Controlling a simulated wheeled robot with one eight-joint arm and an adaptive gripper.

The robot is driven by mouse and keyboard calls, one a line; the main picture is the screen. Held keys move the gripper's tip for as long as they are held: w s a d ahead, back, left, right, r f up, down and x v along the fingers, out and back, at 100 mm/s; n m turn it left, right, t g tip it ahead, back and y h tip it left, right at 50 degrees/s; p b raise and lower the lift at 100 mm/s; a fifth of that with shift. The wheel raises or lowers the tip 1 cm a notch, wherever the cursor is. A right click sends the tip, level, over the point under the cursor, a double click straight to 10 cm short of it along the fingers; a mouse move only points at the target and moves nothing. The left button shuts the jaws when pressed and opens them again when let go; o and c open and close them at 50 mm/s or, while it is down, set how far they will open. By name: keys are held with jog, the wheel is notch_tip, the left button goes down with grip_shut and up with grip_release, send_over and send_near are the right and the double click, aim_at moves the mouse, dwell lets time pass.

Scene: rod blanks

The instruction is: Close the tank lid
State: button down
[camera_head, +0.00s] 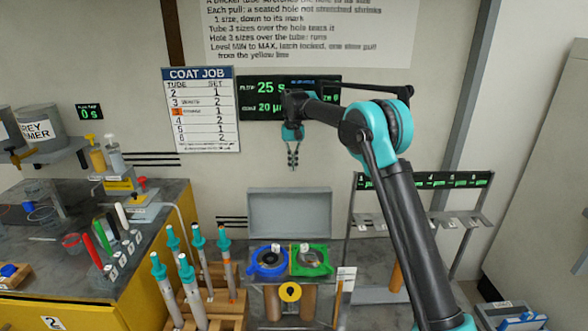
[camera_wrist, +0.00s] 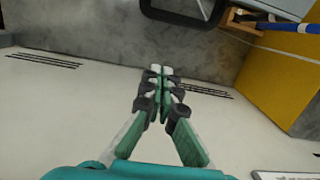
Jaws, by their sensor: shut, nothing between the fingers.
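The tank lid (camera_head: 290,212) is a grey rectangular panel in the head view. It stands raised behind the tank top, which bears a blue ring (camera_head: 268,262) and a green ring (camera_head: 311,260) side by side.
Teal-capped rods (camera_head: 197,240) stand in a wooden rack at the tank's left. A yellow-sided bench (camera_head: 150,262) with bottles and coloured tools is further left. A metal rack (camera_head: 430,215) with an orange rod stands at the right.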

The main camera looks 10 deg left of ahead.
notch_tip(320, 180, down, 8)
jog(key=shift+s+d+r, duration=0.2)
jog(key=shift+s+r, duration=0.05)
jog(key=shift+s, duration=0.5)
jog(key=shift+s+d+r, duration=0.2)
jog(key=shift+s+r, duration=0.1)
jog(key=shift+s, duration=0.4)
jog(key=shift+s+d+r, duration=0.2)
jog(key=shift+s+r, duration=0.05)
jog(key=shift+s, duration=0.5)
